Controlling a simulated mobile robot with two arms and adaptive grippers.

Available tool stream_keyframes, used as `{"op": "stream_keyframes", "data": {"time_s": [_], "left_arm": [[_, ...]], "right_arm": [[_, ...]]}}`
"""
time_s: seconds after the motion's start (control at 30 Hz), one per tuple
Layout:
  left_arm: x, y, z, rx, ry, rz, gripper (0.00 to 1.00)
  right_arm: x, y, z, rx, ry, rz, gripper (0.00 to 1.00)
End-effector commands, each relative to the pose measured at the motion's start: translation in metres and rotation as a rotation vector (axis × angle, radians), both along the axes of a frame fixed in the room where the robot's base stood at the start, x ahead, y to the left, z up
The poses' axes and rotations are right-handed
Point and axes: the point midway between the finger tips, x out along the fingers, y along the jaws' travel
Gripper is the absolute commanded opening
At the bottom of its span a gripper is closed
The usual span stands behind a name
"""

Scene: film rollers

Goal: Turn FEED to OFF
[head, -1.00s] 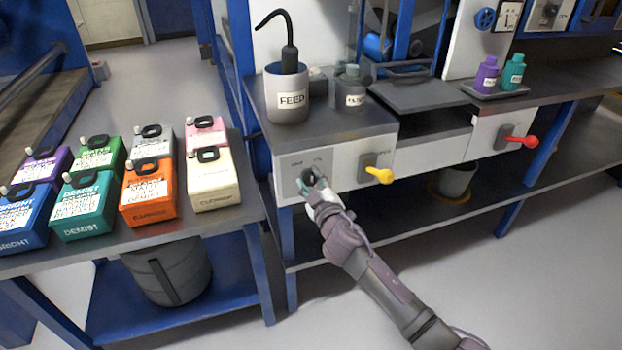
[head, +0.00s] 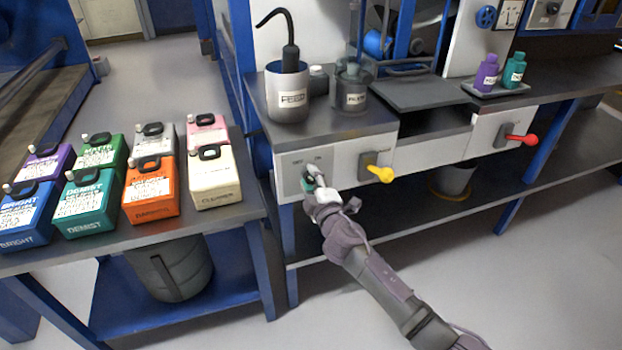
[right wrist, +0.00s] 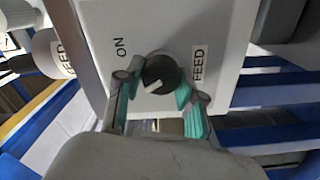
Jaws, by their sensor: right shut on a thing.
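The FEED knob (right wrist: 160,74) is a round black dial with a white pointer mark on a pale panel (right wrist: 215,25). In the right wrist view the ON label (right wrist: 120,47) is up and left of the knob, and the pointer leans to the lower left, away from ON. An OFF label is not visible there. A FEED label (right wrist: 198,66) is to the right. My right gripper (right wrist: 157,86) has its green-padded fingers on both sides of the knob, shut on it. In the head view my right gripper (head: 315,180) covers much of the knob. My left gripper is not in view.
A FEED container (head: 288,98) stands on the bench (head: 335,125) above. Several labelled jugs stand on the left table.

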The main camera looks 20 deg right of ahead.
Motion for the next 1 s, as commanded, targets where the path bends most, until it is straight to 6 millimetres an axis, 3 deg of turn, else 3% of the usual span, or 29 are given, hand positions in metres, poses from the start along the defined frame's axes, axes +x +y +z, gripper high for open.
{"op": "stream_keyframes", "data": {"time_s": [0.37,0.4,0.53,0.87,1.0], "left_arm": [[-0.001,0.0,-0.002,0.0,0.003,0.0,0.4],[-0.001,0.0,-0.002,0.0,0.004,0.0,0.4],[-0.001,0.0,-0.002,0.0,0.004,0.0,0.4],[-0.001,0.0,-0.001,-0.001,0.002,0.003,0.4],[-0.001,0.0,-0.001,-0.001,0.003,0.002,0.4]], "right_arm": [[0.0,0.001,-0.001,-0.007,0.0,0.001,0.03],[0.0,0.001,-0.001,-0.007,0.0,0.001,0.45],[0.0,0.0,-0.001,-0.006,0.0,0.001,0.64],[-0.002,0.0,-0.001,-0.004,0.001,0.0,0.64],[-0.017,0.0,-0.001,-0.003,0.001,0.0,0.64]]}}
